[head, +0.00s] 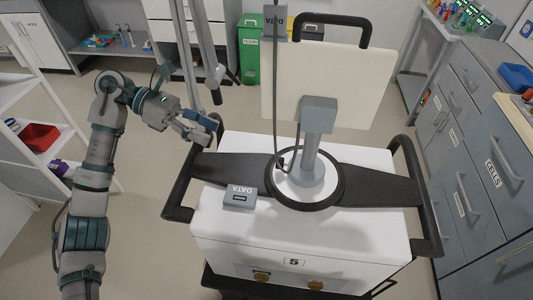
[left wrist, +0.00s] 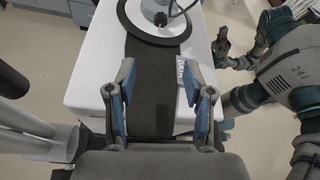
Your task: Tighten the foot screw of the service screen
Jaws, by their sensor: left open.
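The service screen (head: 325,85) shows its cream back and stands on a grey post (head: 312,140) with a round foot (head: 300,188) on the white cart. A small dark part at the foot's left side (head: 281,163), where a cable comes down, may be the foot screw; it also shows in the left wrist view (left wrist: 160,18). My left gripper (head: 208,128) is open and empty, left of the foot, near the cart's left handle. In the left wrist view its fingers (left wrist: 164,98) straddle the dark strip. My right gripper (left wrist: 228,52) seems to show small and dark there; its opening is unclear.
A grey DATA box (head: 240,198) sits on the cart, left of the foot. Black handles (head: 180,190) rise at both cart sides. A pole stand (head: 205,50) is behind my left gripper. Drawers (head: 470,160) stand on the right, shelves with a red bin (head: 40,136) on the left.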

